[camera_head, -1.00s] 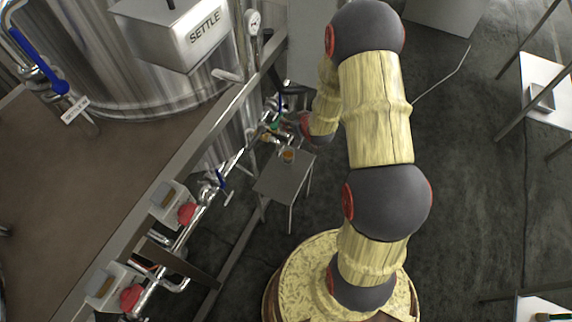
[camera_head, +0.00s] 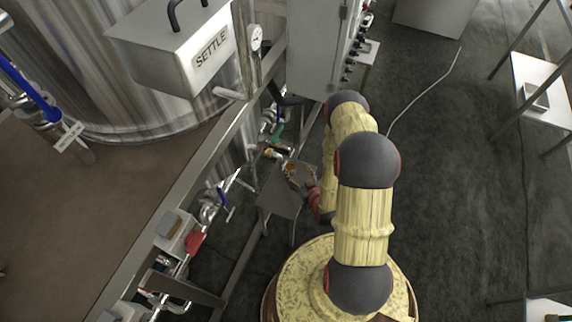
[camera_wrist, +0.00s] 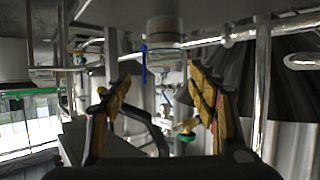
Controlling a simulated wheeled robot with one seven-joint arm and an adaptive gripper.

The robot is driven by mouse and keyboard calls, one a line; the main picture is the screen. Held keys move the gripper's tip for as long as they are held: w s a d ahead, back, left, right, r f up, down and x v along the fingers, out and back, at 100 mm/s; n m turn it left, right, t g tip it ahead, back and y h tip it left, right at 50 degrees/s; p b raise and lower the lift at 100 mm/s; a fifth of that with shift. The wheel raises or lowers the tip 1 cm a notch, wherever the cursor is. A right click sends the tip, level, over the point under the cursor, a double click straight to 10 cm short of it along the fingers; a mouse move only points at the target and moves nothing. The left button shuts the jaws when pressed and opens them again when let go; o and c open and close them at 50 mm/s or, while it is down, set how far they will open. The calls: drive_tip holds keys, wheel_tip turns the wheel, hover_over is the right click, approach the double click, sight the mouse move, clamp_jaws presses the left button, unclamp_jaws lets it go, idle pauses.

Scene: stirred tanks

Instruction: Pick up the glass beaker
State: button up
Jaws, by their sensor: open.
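The glass beaker (camera_head: 290,167) looks small and amber in the head view. It stands on a small grey side table (camera_head: 278,196) beside the pipework. In the wrist view, which looks upside down, a clear beaker (camera_wrist: 163,28) hangs from the table surface (camera_wrist: 150,9) at the top middle. My gripper (camera_head: 300,177) is at the beaker's near right side in the head view, partly over the table. In the wrist view my gripper (camera_wrist: 160,82) is open, its two yellow-black fingers spread and empty. The beaker lies ahead, in line with the gap; whether it touches a finger cannot be told.
A valve with a green handle (camera_head: 277,133) and a pipe end are close behind the beaker. A steel frame rail (camera_head: 190,175) runs along the left. A grey cabinet (camera_head: 318,45) stands behind the table. Dark floor (camera_head: 455,170) is open at the right.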

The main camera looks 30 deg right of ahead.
sight(287, 162)
drive_tip(key=shift+s+a+f, duration=0.25)
drive_tip(key=shift+s+f, duration=0.1)
drive_tip(key=shift+f, duration=0.1)
drive_tip(key=b+x, duration=0.1)
drive_tip(key=x, duration=0.2)
drive_tip(key=b+x, duration=0.2)
drive_tip(key=x, duration=0.1)
drive_tip(key=shift+w+a+f, duration=0.2)
drive_tip(key=shift+w, duration=0.2)
drive_tip(key=shift+w+f, duration=0.1)
drive_tip(key=shift+w, duration=0.25)
drive_tip(key=shift+d, duration=0.1)
drive_tip(key=shift+c, duration=0.4)
drive_tip(key=c, duration=1.1)
drive_tip(key=shift+c, duration=1.4)
drive_tip(key=shift+w, duration=0.1)
